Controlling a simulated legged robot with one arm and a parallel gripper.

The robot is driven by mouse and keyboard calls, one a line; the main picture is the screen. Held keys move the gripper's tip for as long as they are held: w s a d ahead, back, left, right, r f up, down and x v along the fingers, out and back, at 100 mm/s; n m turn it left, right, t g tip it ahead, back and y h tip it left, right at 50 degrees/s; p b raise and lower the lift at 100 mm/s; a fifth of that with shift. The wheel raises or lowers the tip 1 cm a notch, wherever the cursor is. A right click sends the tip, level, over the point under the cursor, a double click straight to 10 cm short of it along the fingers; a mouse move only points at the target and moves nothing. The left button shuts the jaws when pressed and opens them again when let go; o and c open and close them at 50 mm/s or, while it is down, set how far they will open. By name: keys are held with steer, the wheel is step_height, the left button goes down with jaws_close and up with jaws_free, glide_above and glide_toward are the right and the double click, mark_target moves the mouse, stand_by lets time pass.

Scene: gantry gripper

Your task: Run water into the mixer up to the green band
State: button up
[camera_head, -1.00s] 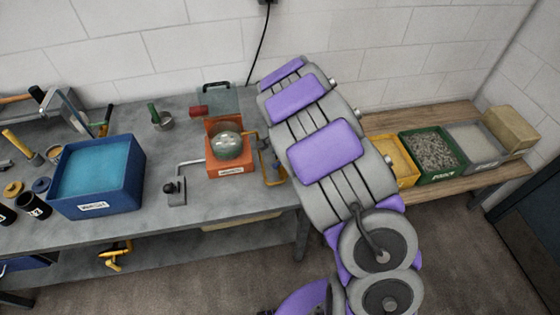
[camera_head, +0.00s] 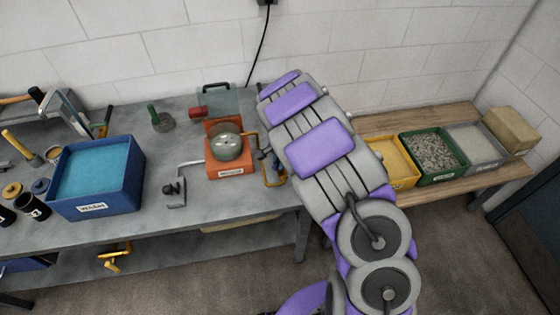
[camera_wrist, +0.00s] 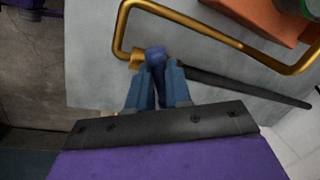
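The mixer (camera_head: 228,165) is an orange box with a rounded grey-green bowl (camera_head: 228,146) on top, on the grey bench. Its orange side also shows at the top right of the wrist view (camera_wrist: 262,18), with a bit of green at the corner. A brass pipe (camera_head: 273,178) bends beside the mixer's right side and crosses the wrist view (camera_wrist: 200,27). A dark blue valve knob (camera_wrist: 155,58) sits at the pipe's end. My gripper (camera_wrist: 157,82) has its blue fingers closely on both sides of the knob. The water level and the full green band cannot be made out.
A blue bin (camera_head: 98,180) stands left on the bench, and a bent grey pipe (camera_head: 182,180) lies between it and the mixer. A red-ended clear box (camera_head: 215,100) is behind the mixer. Yellow, green and grey bins (camera_head: 432,175) stand on a wooden shelf at right.

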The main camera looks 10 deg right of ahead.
jaws_close()
steer(key=shift+r+m+p, duration=0.15)
steer(key=shift+m+p, duration=0.15)
steer(key=shift+p, duration=0.3)
steer(key=p, duration=0.1)
steer(key=m+p, duration=0.1)
steer(key=p, duration=0.1)
steer(key=shift+a+r+m, duration=0.15)
steer(key=shift+m, duration=0.15)
steer(key=m+p, duration=0.2)
steer(key=p, duration=0.1)
steer(key=shift+w+h+p, duration=0.2)
steer(key=shift+h+p, duration=0.15)
steer(key=shift+h, duration=0.05)
steer(key=shift+w+m+t+p, duration=0.2)
steer(key=shift+m+t+p, duration=0.1)
steer(key=shift+m+p, duration=0.85)
steer(key=o, duration=0.5)
jaws_free()
steer(key=shift+f, duration=0.25)
steer(key=shift+a, duration=0.1)
